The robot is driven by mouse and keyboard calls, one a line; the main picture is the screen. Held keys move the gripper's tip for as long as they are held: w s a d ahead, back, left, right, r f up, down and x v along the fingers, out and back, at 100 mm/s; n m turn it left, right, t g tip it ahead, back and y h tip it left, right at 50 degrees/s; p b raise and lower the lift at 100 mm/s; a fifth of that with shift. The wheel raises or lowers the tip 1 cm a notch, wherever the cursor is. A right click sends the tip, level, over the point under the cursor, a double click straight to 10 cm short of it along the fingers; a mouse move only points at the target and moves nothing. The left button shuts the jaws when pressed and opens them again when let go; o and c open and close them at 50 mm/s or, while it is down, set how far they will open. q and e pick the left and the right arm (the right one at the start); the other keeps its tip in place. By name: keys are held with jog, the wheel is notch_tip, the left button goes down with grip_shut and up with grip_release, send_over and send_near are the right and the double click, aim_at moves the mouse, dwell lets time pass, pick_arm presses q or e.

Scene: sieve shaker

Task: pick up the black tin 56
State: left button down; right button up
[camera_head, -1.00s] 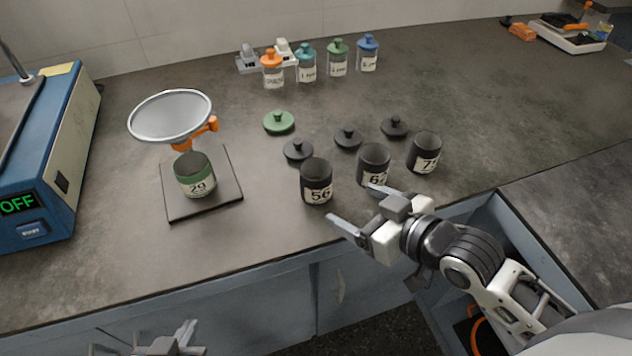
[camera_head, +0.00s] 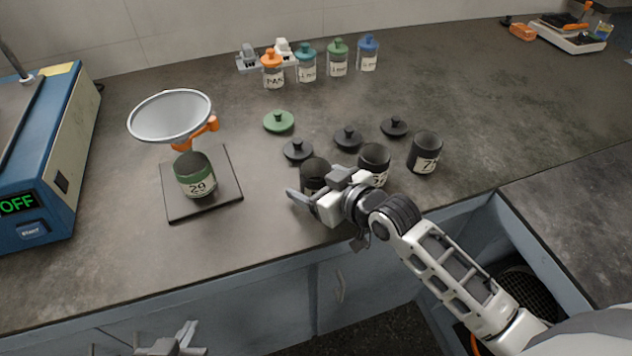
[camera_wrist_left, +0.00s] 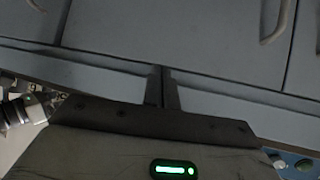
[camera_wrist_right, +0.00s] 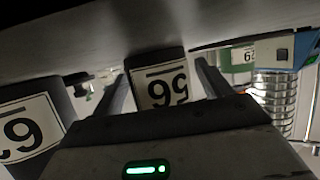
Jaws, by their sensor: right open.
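The black tin 56 (camera_head: 314,170) stands upright and open-topped on the bench, partly hidden behind my right gripper. My right gripper (camera_head: 315,190) is open at its front side. In the right wrist view the tin's label 56 (camera_wrist_right: 162,92) shows upside down between the two spread fingers (camera_wrist_right: 163,78), which do not visibly clamp it. My left gripper (camera_head: 186,335) is low at the bottom edge of the head view, away from the bench top. In the left wrist view its fingers (camera_wrist_left: 162,75) lie close together with nothing seen between them.
A black tin 62 (camera_head: 375,158) stands close right of tin 56, partly covered by my right gripper; another black tin (camera_head: 425,153) is beyond. Black lids (camera_head: 298,151) lie behind. A green-banded tin 29 (camera_head: 195,178) stands on a dark plate (camera_head: 222,200) at left.

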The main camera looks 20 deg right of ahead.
jog(key=c, duration=1.1)
jog(key=shift+r, duration=0.15)
